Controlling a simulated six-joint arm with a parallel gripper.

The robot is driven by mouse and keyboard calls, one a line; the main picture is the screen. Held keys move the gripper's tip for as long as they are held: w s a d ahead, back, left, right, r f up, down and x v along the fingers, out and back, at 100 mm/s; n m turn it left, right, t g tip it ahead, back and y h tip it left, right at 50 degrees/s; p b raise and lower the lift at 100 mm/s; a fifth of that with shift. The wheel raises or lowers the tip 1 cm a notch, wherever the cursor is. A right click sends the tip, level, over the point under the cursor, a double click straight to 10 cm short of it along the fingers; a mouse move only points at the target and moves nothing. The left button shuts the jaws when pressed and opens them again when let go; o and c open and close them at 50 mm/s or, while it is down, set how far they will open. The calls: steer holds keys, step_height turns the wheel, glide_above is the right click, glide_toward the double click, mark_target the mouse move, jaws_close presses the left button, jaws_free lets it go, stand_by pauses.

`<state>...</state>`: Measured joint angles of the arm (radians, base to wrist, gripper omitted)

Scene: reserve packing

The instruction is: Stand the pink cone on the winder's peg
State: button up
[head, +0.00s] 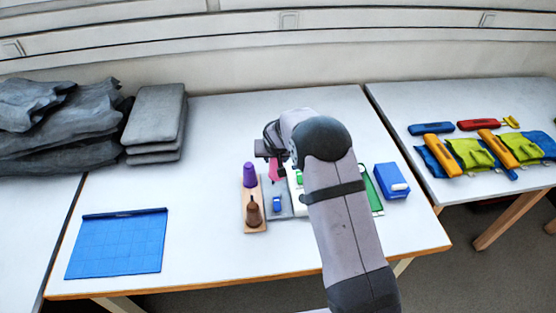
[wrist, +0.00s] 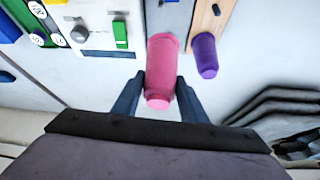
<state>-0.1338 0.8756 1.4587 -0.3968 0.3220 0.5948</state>
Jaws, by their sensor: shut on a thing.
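The pink cone (head: 274,169) is between the fingers of my gripper (head: 268,154), over the back of the small boards in the head view. In the wrist view the pink cone (wrist: 161,68) lies between the two dark fingers of my gripper (wrist: 159,88), which is shut on it. Behind its far end is a grey board (wrist: 168,14), which shows in the head view with a small blue part (head: 277,204) on it. I cannot make out the winder's peg for certain; the arm and cone may hide it.
A wooden board (head: 257,226) beside the grey one bears a purple cone (head: 249,176) and a brown cone-shaped piece (head: 253,211). A blue box (head: 391,181) stands right of my arm. A blue mat (head: 117,245) lies at left; table between is clear.

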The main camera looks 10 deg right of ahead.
mark_target(273, 168)
steer(key=shift+w+a+r+n, duration=0.15)
steer(key=shift+w+r, duration=0.2)
steer(key=shift+w, duration=0.15)
steer(key=shift+w+a+r+n, duration=0.15)
steer(key=shift+w+r, duration=0.2)
steer(key=shift+w, duration=0.15)
steer(key=shift+w+a+r+n+y, duration=0.15)
steer(key=shift+w+r+n+y, duration=0.1)
steer(key=shift+w+n+y, duration=0.15)
steer(key=shift+f, duration=0.2)
steer(key=shift+f+b, duration=1.15)
steer(key=shift+f, duration=0.9)
steer(key=shift+f+b, duration=2.65)
stand_by(1.1)
stand_by(0.3)
steer(key=o, duration=1.2)
